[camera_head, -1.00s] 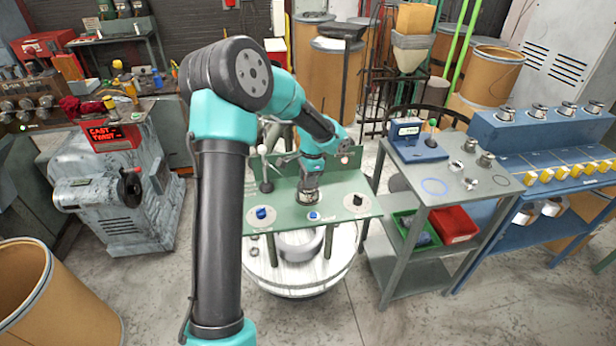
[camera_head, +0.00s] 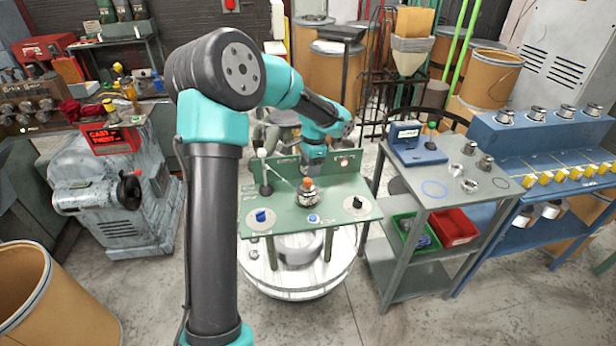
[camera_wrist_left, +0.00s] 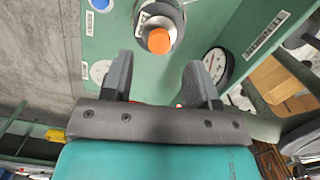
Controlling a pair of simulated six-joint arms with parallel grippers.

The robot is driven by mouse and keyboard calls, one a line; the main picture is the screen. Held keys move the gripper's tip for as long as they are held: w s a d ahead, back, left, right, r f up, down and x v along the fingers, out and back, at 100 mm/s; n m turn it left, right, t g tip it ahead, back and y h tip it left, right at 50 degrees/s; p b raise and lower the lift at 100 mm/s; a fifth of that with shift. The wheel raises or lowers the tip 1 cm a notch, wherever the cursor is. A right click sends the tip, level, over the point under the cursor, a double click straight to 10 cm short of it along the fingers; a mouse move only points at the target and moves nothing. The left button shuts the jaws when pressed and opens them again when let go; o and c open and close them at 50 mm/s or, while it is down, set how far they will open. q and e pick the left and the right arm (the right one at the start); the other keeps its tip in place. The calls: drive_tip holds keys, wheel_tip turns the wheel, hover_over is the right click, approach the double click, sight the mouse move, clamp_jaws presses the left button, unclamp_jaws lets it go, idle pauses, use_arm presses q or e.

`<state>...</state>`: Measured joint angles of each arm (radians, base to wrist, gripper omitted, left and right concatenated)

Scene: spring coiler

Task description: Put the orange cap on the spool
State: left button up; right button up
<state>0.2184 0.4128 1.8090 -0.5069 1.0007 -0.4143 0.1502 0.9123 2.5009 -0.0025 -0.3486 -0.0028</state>
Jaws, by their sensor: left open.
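The orange cap (camera_head: 307,184) sits on top of the metallic spool (camera_head: 307,199) on the green bench (camera_head: 285,222). In the left wrist view the orange cap (camera_wrist_left: 159,41) shows within the outline of the spool (camera_wrist_left: 160,14), at the top of the picture. I cannot tell whether it is fully seated. My left gripper (camera_head: 312,168) is behind and above the cap, apart from it. Its two fingers (camera_wrist_left: 160,78) are spread, with nothing held between them. My right gripper is in no view.
The bench holds a blue knob (camera_head: 261,216), a black knob (camera_head: 357,203) and a blue button (camera_head: 313,218) near the spool. A thin lever with a white ball (camera_head: 262,153) stands at its left. A grey cart (camera_head: 455,196) stands to the right.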

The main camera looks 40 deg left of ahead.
use_arm(q)
wheel_tip(320, 180, up, 7)
drive_tip(key=shift+w+d+r, duration=0.15)
drive_tip(key=shift+w+d, duration=0.1)
drive_tip(key=shift+w, duration=0.15)
